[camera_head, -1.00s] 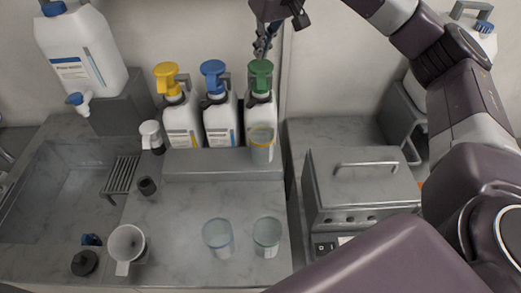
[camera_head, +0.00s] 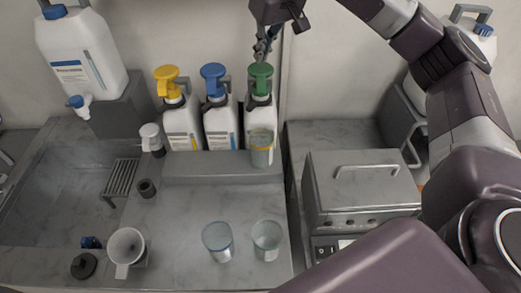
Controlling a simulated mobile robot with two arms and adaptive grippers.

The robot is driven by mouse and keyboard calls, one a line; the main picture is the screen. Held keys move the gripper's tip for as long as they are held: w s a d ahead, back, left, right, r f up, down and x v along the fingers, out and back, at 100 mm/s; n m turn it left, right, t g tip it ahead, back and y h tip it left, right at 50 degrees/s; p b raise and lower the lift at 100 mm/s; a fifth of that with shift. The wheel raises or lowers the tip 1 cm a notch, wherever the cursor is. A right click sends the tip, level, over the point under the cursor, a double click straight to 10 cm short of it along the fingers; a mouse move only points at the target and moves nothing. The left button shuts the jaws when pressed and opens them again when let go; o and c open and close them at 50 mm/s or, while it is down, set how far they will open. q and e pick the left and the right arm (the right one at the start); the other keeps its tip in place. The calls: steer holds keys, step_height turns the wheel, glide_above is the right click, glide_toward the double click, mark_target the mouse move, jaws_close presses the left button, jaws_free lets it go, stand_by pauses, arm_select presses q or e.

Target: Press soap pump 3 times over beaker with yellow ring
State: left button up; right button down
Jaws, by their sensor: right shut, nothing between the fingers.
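Three white soap bottles stand in a row on a raised ledge, with a yellow pump (camera_head: 168,80), a blue pump (camera_head: 213,78) and a green pump (camera_head: 260,76). The beaker with the yellow ring (camera_head: 262,148) stands in front of the green-pump bottle, under its spout, and hides part of that bottle. My right gripper (camera_head: 263,50) is shut and empty, pointing down just above the green pump head. Its fingertips look close to the pump top; I cannot tell whether they touch. My left gripper is out of view.
Two more clear beakers stand on the counter, one (camera_head: 217,241) left of the other (camera_head: 267,240). A metal box with a handle (camera_head: 362,185) sits at right. A sink and drain rack (camera_head: 121,177), a white cup (camera_head: 126,248) and a large jug (camera_head: 82,60) are at left.

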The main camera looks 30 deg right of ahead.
mark_target(262, 69)
steer(key=shift+f, duration=0.15)
steer(key=shift+s+f+b, duration=0.1)
steer(key=shift+f+b, duration=1.35)
steer(key=shift+f, duration=0.95)
steer(key=shift+r, duration=0.1)
steer(key=shift+r+p, duration=2)
steer(key=shift+r, duration=0.35)
steer(key=shift+f, duration=0.1)
